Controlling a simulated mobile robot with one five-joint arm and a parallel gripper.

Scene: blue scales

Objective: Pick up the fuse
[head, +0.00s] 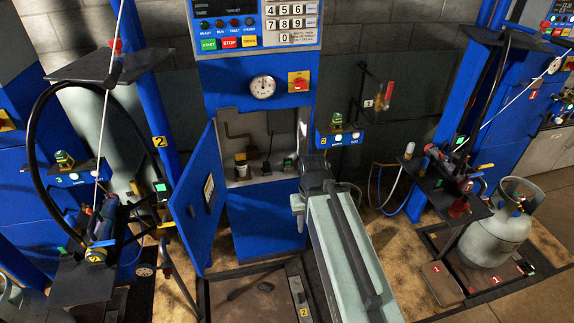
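I cannot pick out the fuse with certainty. An open compartment (228,118) in the blue cabinet holds small parts: a pale short cylinder (241,168) at the left, a dark part (266,168) in the middle and a small green-marked part (290,161) at the right. Any of them is too small to name surely. My arm reaches up from the bottom of the view, and its dark end with my gripper (316,172) is in front of the compartment's right edge. Its fingers do not show clearly, and I see nothing held. The arm hides part of the cabinet's lower right.
The blue cabinet door (200,200) hangs open to the left. A round gauge (262,87) and keypad (291,22) are above. Hoses and a scale stand flank the left. A grey gas cylinder (497,228) stands at right. A dark platform (246,305) lies in front.

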